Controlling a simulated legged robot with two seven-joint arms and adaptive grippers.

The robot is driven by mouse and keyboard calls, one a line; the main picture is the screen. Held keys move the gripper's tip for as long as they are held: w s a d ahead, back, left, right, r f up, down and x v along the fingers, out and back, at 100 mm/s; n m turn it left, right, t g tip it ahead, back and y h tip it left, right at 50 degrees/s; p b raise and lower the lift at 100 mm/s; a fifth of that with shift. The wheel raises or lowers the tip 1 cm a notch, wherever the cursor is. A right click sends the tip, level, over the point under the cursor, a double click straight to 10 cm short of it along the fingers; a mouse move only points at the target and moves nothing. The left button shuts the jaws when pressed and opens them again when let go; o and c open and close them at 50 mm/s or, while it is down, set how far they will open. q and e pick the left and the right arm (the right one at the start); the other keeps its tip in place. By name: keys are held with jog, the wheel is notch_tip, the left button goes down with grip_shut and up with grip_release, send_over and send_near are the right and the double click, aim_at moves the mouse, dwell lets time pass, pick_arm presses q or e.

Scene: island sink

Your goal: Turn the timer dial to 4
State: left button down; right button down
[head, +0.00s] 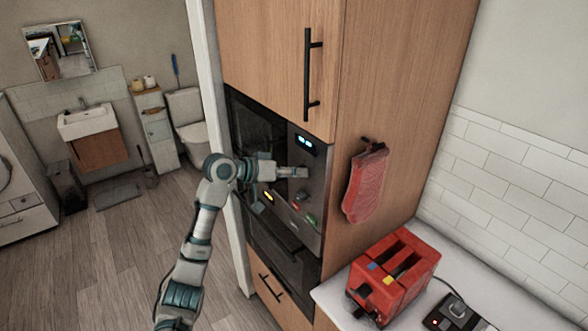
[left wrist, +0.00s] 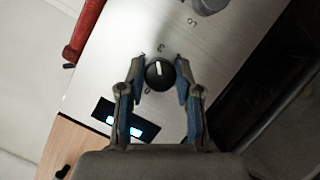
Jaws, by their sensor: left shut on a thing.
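The timer dial (left wrist: 159,74) is a round black knob with a white pointer line, on the pale metal panel (left wrist: 155,25) of the built-in appliance. In the left wrist view it sits between the fingertips of my left gripper (left wrist: 160,76), which is shut on it. The pointer line points roughly towards the top of that view. Small marks ring the dial, too small to read surely. In the head view my left gripper (head: 297,172) reaches the panel below the lit display (head: 306,143) and hides the dial. The display also shows in the left wrist view (left wrist: 118,121).
A red oven mitt (head: 366,184) hangs on the cabinet side, right of the panel. A red toaster (head: 394,278) stands on the counter at the lower right. A black cabinet handle (head: 307,75) is above. Coloured buttons (head: 296,206) lie below my gripper.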

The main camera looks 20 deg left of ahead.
pick_arm(q)
jog(key=m+t+y+p, duration=0.1)
jog(key=m, duration=0.1)
jog(key=m+t+y+p, duration=0.1)
jog(key=m+y, duration=0.1)
jog(key=m, duration=0.1)
jog(key=f+m+t+y+p, duration=0.1)
jog(key=m, duration=0.2)
jog(key=shift+d+t+p, duration=0.1)
jog(key=shift+t+p, duration=0.3)
jog(key=shift+m+y, duration=0.3)
dwell(0.4)
jog(key=c, duration=1)
grip_release()
jog(key=shift+o, duration=1.1)
jog(key=shift+w, duration=0.1)
jog(key=v, duration=1.2)
